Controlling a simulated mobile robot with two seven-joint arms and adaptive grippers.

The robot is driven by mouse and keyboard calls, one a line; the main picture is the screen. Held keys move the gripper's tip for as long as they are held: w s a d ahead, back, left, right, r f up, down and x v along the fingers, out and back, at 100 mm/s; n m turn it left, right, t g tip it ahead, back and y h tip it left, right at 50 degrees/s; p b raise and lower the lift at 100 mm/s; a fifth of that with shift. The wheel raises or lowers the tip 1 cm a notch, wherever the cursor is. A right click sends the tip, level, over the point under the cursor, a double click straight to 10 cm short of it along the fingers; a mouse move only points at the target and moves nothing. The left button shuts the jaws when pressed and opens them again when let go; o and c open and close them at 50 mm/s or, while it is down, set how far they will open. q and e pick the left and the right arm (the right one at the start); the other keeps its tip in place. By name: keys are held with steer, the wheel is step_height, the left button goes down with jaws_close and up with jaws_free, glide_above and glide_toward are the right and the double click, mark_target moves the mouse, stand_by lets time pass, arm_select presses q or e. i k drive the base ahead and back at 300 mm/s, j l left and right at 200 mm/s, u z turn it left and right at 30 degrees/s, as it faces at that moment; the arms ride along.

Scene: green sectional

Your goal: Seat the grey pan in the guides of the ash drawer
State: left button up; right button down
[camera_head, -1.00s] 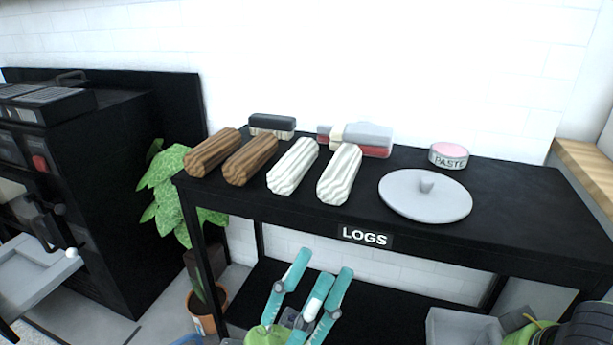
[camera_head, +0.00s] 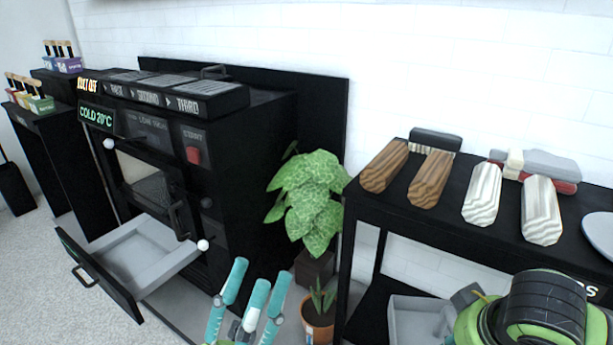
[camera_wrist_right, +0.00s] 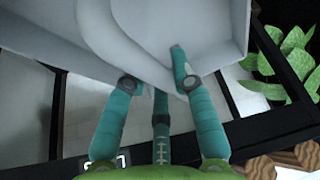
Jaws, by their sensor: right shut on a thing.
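The grey pan (camera_head: 412,318) is at the bottom of the head view, held in front of the log table. It fills the upper part of the right wrist view (camera_wrist_right: 190,25). My right gripper (camera_wrist_right: 153,68) is shut on the pan's edge; in the head view its fingers are mostly hidden by my wrist. The ash drawer (camera_head: 112,292) is pulled out low on the black stove, with a handle on its dark front and a light grey inside. Its guides are not clear to see. My left gripper (camera_head: 258,280) is open and empty, right of the drawer.
The black stove (camera_head: 245,160) stands at left centre. A leafy plant (camera_head: 308,200) and a smaller potted plant (camera_head: 318,320) stand between stove and log table (camera_head: 365,215). Logs (camera_head: 430,178) lie on the table. Floor (camera_head: 40,270) left of the drawer is clear.

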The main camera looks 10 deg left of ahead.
mark_target(133, 259)
steer(key=j, duration=0.4)
steer(key=i+j+u, duration=0.15)
steer(key=j, duration=0.7)
steer(key=i+j+u, duration=0.1)
steer(key=j, duration=0.3)
steer(key=i+j+u, duration=0.1)
steer(key=j, duration=0.3)
steer(key=i+j, duration=0.15)
steer(key=j, duration=0.2)
steer(key=i+j, duration=0.1)
steer(key=j, duration=0.25)
steer(key=i+j, duration=0.15)
steer(key=j, duration=0.2)
steer(key=i+j, duration=0.15)
steer(key=j, duration=0.2)
steer(key=i+j, duration=0.1)
steer(key=j, duration=0.3)
steer(key=i, duration=0.35)
